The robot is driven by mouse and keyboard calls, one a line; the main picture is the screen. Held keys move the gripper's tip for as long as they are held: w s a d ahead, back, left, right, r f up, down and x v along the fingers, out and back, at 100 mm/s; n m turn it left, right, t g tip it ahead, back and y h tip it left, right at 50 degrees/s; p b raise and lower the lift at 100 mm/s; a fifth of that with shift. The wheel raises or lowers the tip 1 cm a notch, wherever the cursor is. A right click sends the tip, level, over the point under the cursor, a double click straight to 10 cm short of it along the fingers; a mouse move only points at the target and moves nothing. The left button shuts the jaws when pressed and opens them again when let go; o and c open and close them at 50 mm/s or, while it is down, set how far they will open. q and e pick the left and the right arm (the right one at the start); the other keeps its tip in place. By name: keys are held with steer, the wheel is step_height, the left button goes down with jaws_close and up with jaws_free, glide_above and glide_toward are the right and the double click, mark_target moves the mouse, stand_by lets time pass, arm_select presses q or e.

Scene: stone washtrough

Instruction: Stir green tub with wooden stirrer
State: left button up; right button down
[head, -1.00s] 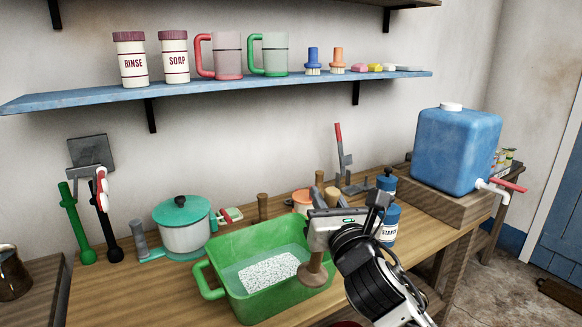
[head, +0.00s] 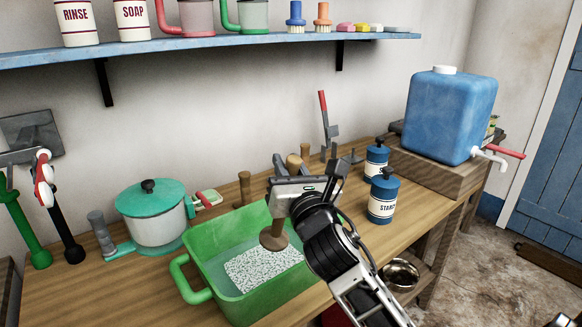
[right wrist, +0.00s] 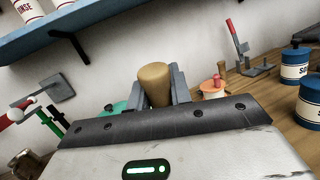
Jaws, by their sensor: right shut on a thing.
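The green tub (head: 196,296) stands on the wooden bench, with a speckled white patch (head: 262,270) in it. My right gripper (head: 290,182) is shut on the wooden stirrer (head: 274,236) and is over the tub's back right part. The stirrer is nearly upright with its round foot down, within the tub's outline at the far edge of the patch. I cannot tell whether the foot touches the contents. In the right wrist view the stirrer's top (right wrist: 154,85) shows between the two fingers. My left gripper is not in view.
A teal-lidded pot (head: 152,218) stands left of the tub. Blue starch canisters (head: 382,200) stand to the right, before a blue water tank (head: 450,115) on a wooden block. A red-handled lever (head: 325,120) stands behind. A blue shelf (head: 215,46) runs above.

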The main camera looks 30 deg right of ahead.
steer(key=shift+w+f, duration=0.15)
steer(key=shift+f, duration=0.5)
steer(key=f+b, duration=0.2)
steer(key=f, duration=0.1)
steer(key=shift+w+a+f+b, duration=0.1)
steer(key=shift+w+a+b, duration=0.1)
steer(key=shift+w+b, duration=0.15)
steer(key=f+b, duration=0.1)
steer(key=w+f+b, duration=0.1)
steer(key=f, duration=0.1)
steer(key=shift+a+f, duration=0.15)
steer(key=shift+w+a+f+b, duration=0.1)
steer(key=shift+w+f+b, duration=0.1)
steer(key=shift+f+b, duration=0.65)
steer(key=shift+f, duration=0.35)
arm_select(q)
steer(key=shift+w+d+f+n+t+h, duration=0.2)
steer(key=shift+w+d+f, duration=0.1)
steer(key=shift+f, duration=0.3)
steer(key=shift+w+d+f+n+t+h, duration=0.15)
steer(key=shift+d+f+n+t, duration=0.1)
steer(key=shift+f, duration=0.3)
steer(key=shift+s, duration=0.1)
arm_select(e)
steer(key=shift+f, duration=0.2)
steer(key=shift+w, duration=0.2)
